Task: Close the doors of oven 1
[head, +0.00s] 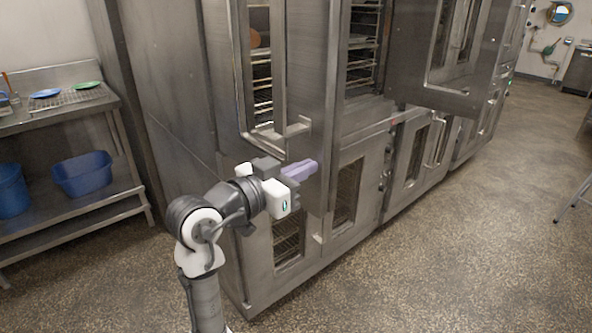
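A steel oven (368,113) stands in front of me in the head view, its upper chamber open and showing wire racks. Its upper left door (318,60) stands swung outward, with a tall window and a long bar handle (245,100). Another upper door (450,95) stands swung out to the right. The lower doors (345,235) look shut. No oven number is readable. My gripper (298,171) is just below the handle and lower edge of the left door, with pale purple finger parts. I cannot tell whether it touches the door or how far its fingers are apart.
A steel shelf table (75,117) with plates and blue tubs (82,174) stands at the left. More oven fronts (485,120) continue to the back right.

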